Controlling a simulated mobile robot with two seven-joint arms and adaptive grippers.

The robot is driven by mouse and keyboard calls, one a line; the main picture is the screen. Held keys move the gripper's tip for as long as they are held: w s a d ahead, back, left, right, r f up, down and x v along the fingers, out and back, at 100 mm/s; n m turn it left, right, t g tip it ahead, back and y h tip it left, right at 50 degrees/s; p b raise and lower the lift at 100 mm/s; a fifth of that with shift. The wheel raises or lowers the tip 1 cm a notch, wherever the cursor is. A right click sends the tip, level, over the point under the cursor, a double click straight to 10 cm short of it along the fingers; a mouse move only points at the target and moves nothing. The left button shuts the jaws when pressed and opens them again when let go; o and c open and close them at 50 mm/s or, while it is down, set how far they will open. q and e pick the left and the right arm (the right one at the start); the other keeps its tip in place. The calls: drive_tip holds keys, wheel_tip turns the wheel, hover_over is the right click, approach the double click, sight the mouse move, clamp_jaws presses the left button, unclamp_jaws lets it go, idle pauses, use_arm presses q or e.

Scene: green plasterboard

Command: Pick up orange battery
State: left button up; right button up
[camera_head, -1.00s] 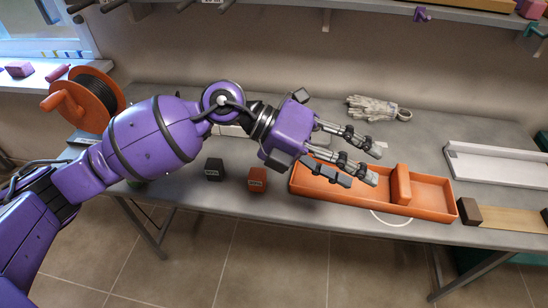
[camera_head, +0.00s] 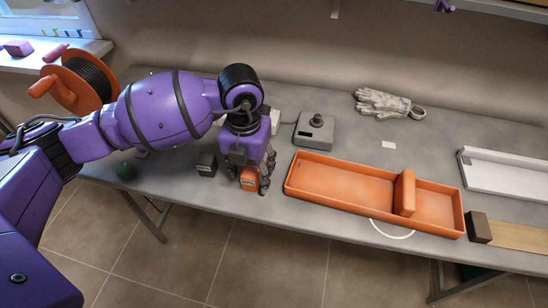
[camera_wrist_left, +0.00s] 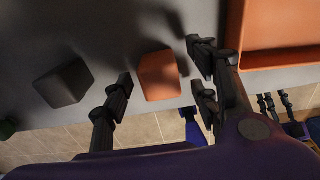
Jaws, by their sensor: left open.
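The orange battery (camera_head: 248,180) is a small block on the grey table, near its front edge, left of the orange tray. It also shows in the left wrist view (camera_wrist_left: 158,76). My left gripper (camera_head: 252,182) points down over it, with its fingers open. In the left wrist view the left gripper's fingers (camera_wrist_left: 160,92) stand apart on either side of the battery. I cannot tell whether a finger touches it. My right gripper cannot be made out in the head view.
A black block (camera_head: 206,165) stands just left of the orange battery. The orange tray (camera_head: 330,190) with an orange divider lies to the right. A grey box with a knob (camera_head: 314,131) stands behind, and gloves (camera_head: 385,103) lie at the back. A cable reel (camera_head: 80,80) is at the far left.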

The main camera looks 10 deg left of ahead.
use_arm(q)
wheel_tip(320, 180, down, 2)
drive_tip(key=shift+f, duration=0.15)
drive_tip(key=c, duration=1.1)
drive_tip(key=shift+c, duration=1.4)
use_arm(e)
drive_tip(key=shift+s+d, duration=0.1)
drive_tip(key=shift+s, duration=0.15)
drive_tip(key=shift+w, duration=0.1)
